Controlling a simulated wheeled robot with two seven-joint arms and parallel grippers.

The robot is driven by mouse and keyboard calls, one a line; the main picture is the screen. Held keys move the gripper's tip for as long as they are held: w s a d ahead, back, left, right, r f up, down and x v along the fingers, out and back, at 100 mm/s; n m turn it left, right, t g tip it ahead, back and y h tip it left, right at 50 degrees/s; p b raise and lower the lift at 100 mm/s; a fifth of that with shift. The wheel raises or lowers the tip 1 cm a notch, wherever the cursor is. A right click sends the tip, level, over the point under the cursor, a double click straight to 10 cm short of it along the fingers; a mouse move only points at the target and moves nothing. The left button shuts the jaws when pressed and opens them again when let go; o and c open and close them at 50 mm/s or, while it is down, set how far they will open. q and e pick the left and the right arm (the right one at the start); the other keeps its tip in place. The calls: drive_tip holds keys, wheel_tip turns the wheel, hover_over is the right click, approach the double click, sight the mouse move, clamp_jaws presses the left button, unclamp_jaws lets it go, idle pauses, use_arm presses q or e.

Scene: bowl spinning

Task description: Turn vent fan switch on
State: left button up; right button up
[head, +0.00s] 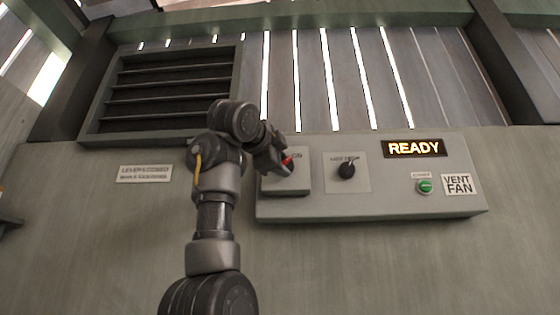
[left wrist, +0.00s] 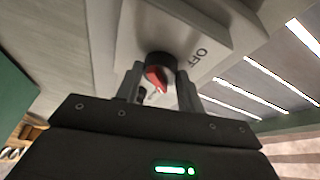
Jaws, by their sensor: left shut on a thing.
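The vent fan control panel (head: 400,195) is a grey box on the wall, with a "VENT FAN" label (head: 458,184) at its right end. A rotary switch with a red mark (head: 288,161) sits on a raised plate at the panel's left end. In the left wrist view the black and red switch knob (left wrist: 158,74) shows between the fingers, with the word "OFF" beside it. My left gripper (head: 277,163) is at this knob; in the left wrist view its fingers (left wrist: 160,88) are on either side of it, shut on it. My right gripper is not in view.
A second black knob (head: 346,171), a green button (head: 425,186) and a lit "READY" display (head: 414,148) are on the panel. A dark louvred vent (head: 165,85) is above left. A label plate (head: 144,173) is on the wall at left.

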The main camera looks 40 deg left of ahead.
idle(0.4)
use_arm(q)
drive_tip(key=o, duration=1)
drive_tip(key=shift+d, duration=0.1)
drive_tip(key=b+v, duration=0.4)
drive_tip(key=v, duration=0.6)
drive_tip(key=shift+s+b, duration=0.35)
drive_tip(key=shift+b, duration=0.05)
